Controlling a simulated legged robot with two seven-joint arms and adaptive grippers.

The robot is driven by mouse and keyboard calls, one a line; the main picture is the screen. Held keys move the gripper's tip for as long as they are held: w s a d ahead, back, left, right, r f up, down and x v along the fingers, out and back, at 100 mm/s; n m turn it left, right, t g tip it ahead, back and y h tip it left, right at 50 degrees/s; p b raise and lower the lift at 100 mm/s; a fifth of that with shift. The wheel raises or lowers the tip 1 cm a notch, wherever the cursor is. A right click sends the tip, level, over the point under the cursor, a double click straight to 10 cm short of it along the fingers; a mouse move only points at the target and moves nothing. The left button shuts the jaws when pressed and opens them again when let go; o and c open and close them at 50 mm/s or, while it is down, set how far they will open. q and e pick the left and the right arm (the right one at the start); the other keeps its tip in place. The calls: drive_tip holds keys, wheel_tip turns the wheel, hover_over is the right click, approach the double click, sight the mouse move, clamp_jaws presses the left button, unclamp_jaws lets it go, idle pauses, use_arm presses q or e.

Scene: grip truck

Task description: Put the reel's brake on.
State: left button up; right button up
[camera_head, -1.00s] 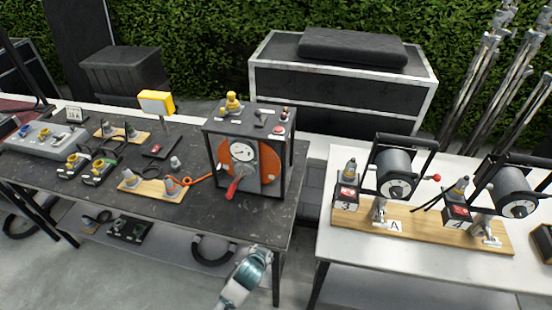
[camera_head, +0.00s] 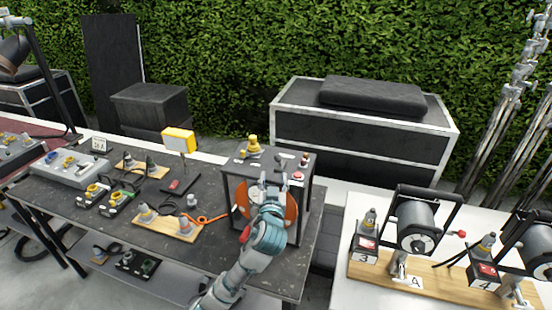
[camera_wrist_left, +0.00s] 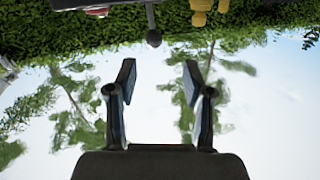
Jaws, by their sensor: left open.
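The reel (camera_head: 291,205) is an orange drum in a black box frame on the dark table. Its front is partly hidden by my left gripper (camera_head: 273,180). A yellow fitting (camera_head: 253,146), a short black lever and a red button (camera_head: 298,176) sit on the box top. In the left wrist view, which looks upside down, a dark lever with a ball end (camera_wrist_left: 154,36) points between my open, empty fingers (camera_wrist_left: 160,78), apart from them. The yellow fitting also shows there (camera_wrist_left: 200,12). I cannot tell which part is the brake. My right gripper is not in view.
A white table (camera_head: 345,285) with two smaller grey reels (camera_head: 415,230) stands to the right. A gap separates the tables.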

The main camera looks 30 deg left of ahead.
sight(280, 160)
use_arm(q)
drive_tip(key=x, duration=0.3)
drive_tip(key=d+x, duration=0.1)
drive_tip(key=x, duration=0.5)
drive_tip(key=shift+w+d+r+p, duration=0.1)
drive_tip(key=shift+w+r+p, duration=0.1)
drive_tip(key=shift+w+p, duration=0.3)
drive_tip(key=shift+w, duration=0.35)
drive_tip(key=shift+w+a+f, duration=0.2)
drive_tip(key=shift+a, duration=0.8)
drive_tip(key=c, duration=0.4)
drive_tip(key=shift+d, duration=0.35)
clamp_jaws()
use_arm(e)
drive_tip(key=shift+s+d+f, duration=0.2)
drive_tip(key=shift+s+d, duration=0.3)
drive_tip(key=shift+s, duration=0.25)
